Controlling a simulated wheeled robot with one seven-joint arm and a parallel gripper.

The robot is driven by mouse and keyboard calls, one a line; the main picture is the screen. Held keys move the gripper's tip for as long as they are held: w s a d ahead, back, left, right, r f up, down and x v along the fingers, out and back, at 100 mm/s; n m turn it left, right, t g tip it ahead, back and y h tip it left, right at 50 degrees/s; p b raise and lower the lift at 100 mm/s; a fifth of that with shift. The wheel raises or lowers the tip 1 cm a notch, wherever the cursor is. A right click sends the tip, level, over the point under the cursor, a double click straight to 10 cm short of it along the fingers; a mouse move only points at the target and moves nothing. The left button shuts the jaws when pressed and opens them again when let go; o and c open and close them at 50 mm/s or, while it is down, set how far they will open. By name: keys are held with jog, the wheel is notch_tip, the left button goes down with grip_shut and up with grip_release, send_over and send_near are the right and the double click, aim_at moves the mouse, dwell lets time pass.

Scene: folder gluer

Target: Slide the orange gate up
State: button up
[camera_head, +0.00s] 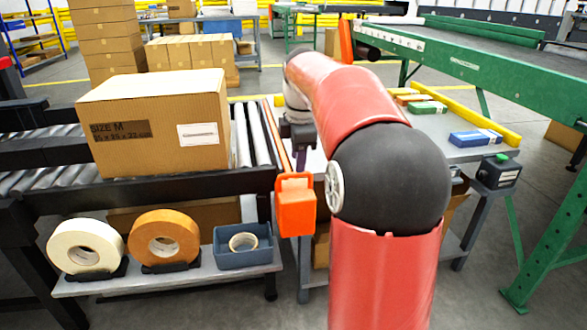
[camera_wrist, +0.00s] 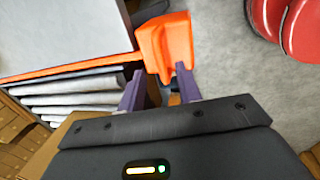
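The orange gate shows in the head view as a thin orange bar along the right end of the roller conveyor, with a chunky orange block (camera_head: 296,205) at its near end. In the wrist view the orange block (camera_wrist: 166,42) is just beyond my fingertips, and the bar runs from it to the left. My gripper (camera_wrist: 160,78) has its two purple fingers spread apart, pointing at the block. Whether they touch it I cannot tell. In the head view my gripper (camera_head: 300,148) is small and partly hidden by my red and black arm.
A cardboard box (camera_head: 160,125) sits on the roller conveyor (camera_head: 245,135), left of the gate. Tape rolls and a blue-grey bin (camera_head: 243,247) stand on the shelf below. A table (camera_head: 440,130) with small boxes and a green conveyor (camera_head: 470,62) are at the right.

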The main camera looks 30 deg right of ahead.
jog(key=shift+w+d+f, duration=0.1)
jog(key=shift+w+f, duration=0.05)
jog(key=shift+f, duration=0.75)
jog(key=shift+w+f, duration=0.15)
jog(key=shift+f, duration=0.75)
grip_shut()
